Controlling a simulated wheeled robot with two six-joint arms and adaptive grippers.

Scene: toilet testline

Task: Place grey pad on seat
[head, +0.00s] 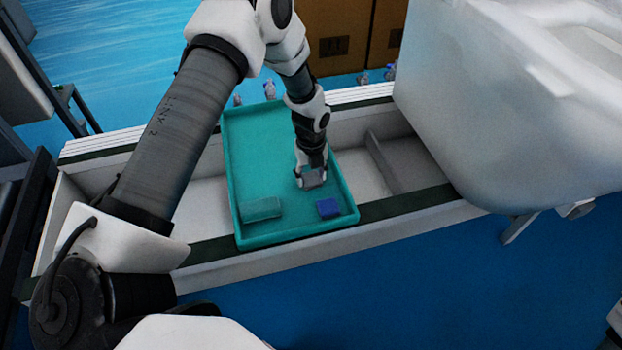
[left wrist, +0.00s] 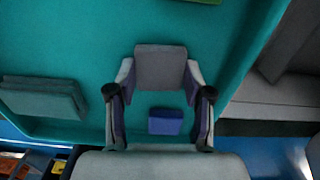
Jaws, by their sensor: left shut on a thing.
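The grey pad (left wrist: 161,67) is between the fingers of my left gripper (left wrist: 160,75) in the left wrist view. The gripper is shut on it. In the head view my left gripper (head: 312,174) points down over the teal tray (head: 265,135), with the grey pad (head: 313,178) at its tips. I cannot tell whether the pad touches the tray floor. The white toilet (head: 500,120) with its seat stands at the right, only partly in the frame.
In the tray lie a blue block (head: 328,208) and a teal-green block (head: 262,209). The tray sits on a white conveyor line (head: 390,232) with raised edges. A grey divider (head: 397,160) stands between tray and toilet. Cardboard boxes (head: 338,38) are behind.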

